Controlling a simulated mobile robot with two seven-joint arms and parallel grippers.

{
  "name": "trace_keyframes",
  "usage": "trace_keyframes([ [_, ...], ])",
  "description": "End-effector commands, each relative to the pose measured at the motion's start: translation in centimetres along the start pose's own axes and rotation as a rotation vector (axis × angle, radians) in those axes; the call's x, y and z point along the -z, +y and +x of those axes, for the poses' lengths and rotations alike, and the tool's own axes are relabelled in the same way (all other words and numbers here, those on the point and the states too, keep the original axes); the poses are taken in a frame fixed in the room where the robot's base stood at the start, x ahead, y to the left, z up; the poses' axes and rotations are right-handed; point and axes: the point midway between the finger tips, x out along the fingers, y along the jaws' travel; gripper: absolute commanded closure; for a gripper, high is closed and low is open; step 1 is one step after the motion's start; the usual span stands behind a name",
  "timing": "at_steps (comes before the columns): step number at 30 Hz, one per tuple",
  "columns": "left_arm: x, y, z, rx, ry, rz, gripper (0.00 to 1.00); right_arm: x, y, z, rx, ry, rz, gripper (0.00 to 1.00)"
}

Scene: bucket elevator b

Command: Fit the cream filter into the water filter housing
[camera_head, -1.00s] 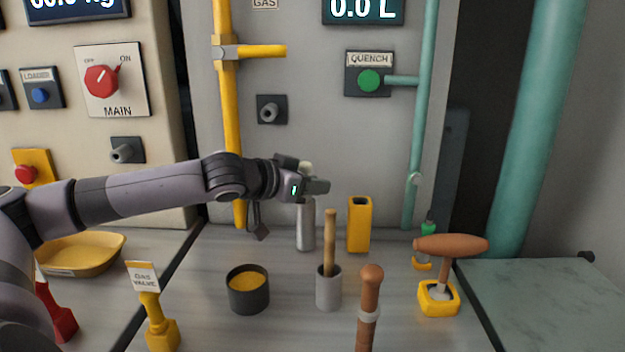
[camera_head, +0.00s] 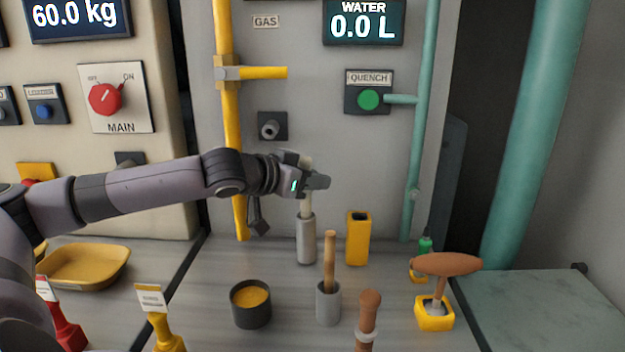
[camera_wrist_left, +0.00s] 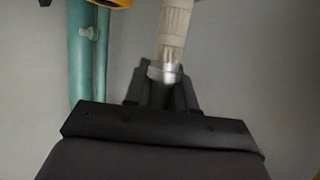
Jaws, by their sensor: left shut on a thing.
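My left gripper (camera_head: 316,182) is shut on the cream filter (camera_head: 306,207), which stands upright. A little of the filter shows above the fingers and a longer part below them. Its lower end meets the mouth of a tall grey cylinder (camera_head: 306,242); whether the tip is inside is hard to tell. In the left wrist view the ribbed cream filter (camera_wrist_left: 175,35) runs from between the fingers (camera_wrist_left: 160,92) to the top edge. I cannot tell surely which thing is the water filter housing. My right gripper is out of view.
A yellow box (camera_head: 357,240) with a dark opening stands just right of the cylinder. In front are a dark pot (camera_head: 251,312), a grey cup (camera_head: 328,308) with a wooden handle, and a brown-handled tool (camera_head: 434,312). A teal pipe (camera_head: 418,130) runs behind right.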

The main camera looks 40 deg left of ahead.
Motion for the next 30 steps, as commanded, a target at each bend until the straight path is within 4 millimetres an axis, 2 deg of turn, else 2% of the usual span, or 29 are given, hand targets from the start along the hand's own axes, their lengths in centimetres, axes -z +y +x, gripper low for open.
trace_keyframes([
  [24,3.4,0.0,-1.2,0.000,0.002,0.000,1.00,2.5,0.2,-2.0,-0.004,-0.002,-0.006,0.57],
  [30,3.4,0.0,-1.2,0.000,0.002,0.000,1.00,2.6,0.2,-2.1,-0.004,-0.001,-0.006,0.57],
])
